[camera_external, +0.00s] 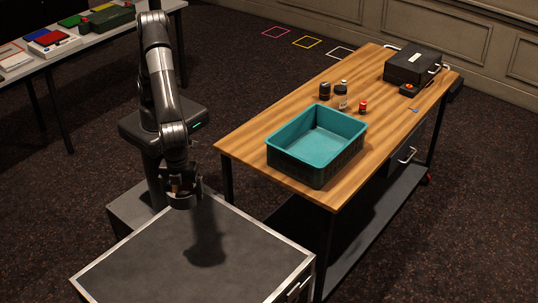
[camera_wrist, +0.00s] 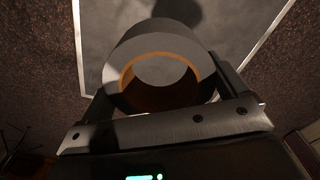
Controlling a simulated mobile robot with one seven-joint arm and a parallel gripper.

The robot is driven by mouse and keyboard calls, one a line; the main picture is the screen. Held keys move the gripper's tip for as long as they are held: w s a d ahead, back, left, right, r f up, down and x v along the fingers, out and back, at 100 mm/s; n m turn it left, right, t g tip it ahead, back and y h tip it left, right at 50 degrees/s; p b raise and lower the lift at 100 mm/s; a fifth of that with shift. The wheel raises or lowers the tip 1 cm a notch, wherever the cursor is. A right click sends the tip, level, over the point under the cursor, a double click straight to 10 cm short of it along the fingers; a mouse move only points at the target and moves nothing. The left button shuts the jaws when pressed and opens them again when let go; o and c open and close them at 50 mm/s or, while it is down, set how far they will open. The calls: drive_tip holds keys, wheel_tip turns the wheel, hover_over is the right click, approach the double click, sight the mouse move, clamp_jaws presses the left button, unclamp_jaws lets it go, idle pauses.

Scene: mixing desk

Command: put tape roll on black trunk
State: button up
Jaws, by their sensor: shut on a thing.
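A grey tape roll with an orange-brown inner core (camera_wrist: 152,50) is held between the fingers of my gripper (camera_wrist: 168,95) in the wrist view. In the external view my gripper (camera_external: 183,190) holds the tape roll (camera_external: 181,202) above the back part of the black trunk (camera_external: 150,262). The trunk has a dark flat top with a metal rim, and its top is bare apart from a shadow. The trunk top (camera_wrist: 225,25) also shows beyond the roll in the wrist view. The roll appears apart from the trunk, but the exact height is hard to tell.
A wooden workbench (camera_external: 245,135) stands to the right with a teal crate (camera_external: 318,150), small bottles (camera_external: 341,95) and a black case (camera_external: 413,66). Another table (camera_external: 75,50) with several items stands at the upper left. Dark carpet lies between them.

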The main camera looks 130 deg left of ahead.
wheel_tip(320, 180, down, 14)
hover_over(227, 252)
wheel_tip(227, 252, down, 7)
drive_tip(key=shift+f, duration=2.2)
drive_tip(key=shift+f, duration=0.1)
drive_tip(key=o, duration=0.9)
